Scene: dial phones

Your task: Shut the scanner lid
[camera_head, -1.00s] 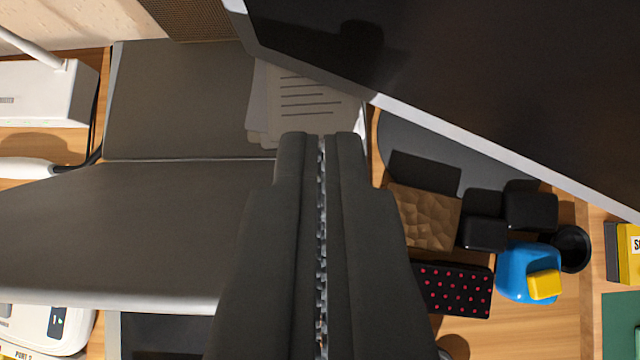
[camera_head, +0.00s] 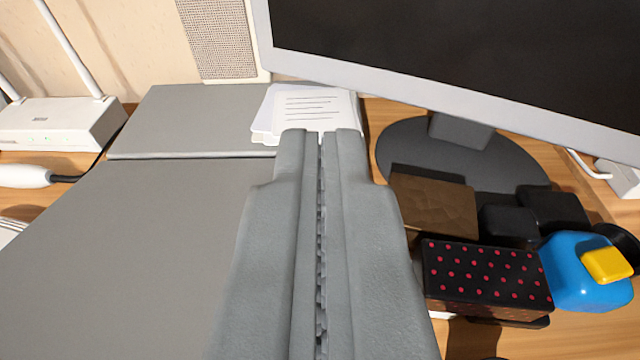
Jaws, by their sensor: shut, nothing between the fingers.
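The scanner lid (camera_head: 130,245) is a wide flat grey panel filling the lower left of the view. It meets the grey rear part of the scanner (camera_head: 185,115) along a straight seam. My gripper (camera_head: 320,136) is shut and empty, pointing away from me over the lid's right side and hiding that edge. The lid's front edge and the scanner body under it are out of view, so I cannot tell whether the lid lies fully flat. Whether my gripper touches the lid is also unclear.
White papers (camera_head: 310,105) lie behind my fingertips. A monitor (camera_head: 460,65) on a dark stand fills the upper right. A black box with pink dots (camera_head: 487,275), a brown box (camera_head: 435,205) and a blue object (camera_head: 590,270) crowd the right. A white router (camera_head: 60,123) stands left.

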